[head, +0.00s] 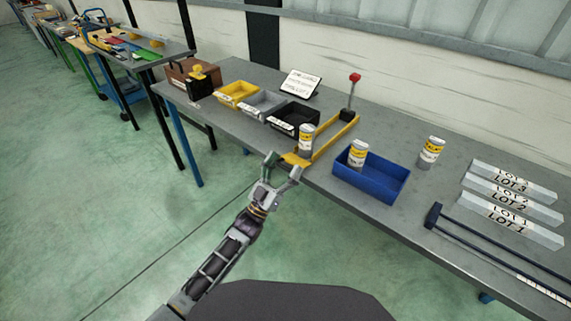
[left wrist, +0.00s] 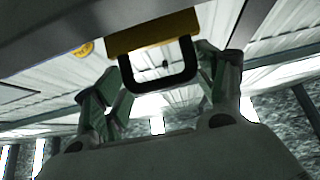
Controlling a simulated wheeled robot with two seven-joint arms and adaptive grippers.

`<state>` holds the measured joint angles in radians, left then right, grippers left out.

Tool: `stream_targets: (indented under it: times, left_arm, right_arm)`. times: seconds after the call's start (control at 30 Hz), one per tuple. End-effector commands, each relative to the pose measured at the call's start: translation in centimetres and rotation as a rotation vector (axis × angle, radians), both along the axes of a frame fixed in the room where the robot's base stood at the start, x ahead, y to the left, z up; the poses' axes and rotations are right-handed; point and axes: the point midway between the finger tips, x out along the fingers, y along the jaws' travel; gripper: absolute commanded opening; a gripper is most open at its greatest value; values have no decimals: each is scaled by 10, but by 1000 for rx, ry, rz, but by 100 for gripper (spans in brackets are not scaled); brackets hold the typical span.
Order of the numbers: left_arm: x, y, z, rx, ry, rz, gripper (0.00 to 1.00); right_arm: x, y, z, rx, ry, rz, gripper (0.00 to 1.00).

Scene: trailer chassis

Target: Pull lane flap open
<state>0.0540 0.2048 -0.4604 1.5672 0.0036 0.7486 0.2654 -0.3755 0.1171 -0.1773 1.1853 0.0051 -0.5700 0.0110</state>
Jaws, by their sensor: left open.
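The lane flap (head: 292,160) is a yellow piece at the table's front edge, at the near end of a yellow-railed lane (head: 336,137). In the left wrist view the yellow flap (left wrist: 153,34) carries a black U-shaped handle (left wrist: 160,87). My left gripper (head: 282,166) is open at the table edge, just in front of the flap. In the left wrist view its fingers (left wrist: 163,84) stand on either side of the handle, and I cannot tell whether they touch it. A can (head: 306,139) with a white and yellow label stands upright in the lane. My right gripper is not in view.
A blue bin (head: 372,188) with a can (head: 357,153) is right of the lane; another can (head: 431,151) stands behind it. Yellow (head: 237,93), grey (head: 262,103) and black (head: 294,118) bins are left. LOT blocks (head: 511,205) lie right. The floor in front is clear.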

Motion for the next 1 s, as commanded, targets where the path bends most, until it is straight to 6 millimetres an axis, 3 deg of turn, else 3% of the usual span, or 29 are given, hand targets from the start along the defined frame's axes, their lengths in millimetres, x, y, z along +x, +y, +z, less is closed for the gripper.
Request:
stream_targets:
  times: [0.7, 1.0]
  left_arm:
    - [-59, 42, -61, 3, 4, -1, 72]
    - [-71, 50, -73, 3, 3, -2, 72]
  right_arm:
    - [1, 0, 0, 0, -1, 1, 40]
    - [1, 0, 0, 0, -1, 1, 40]
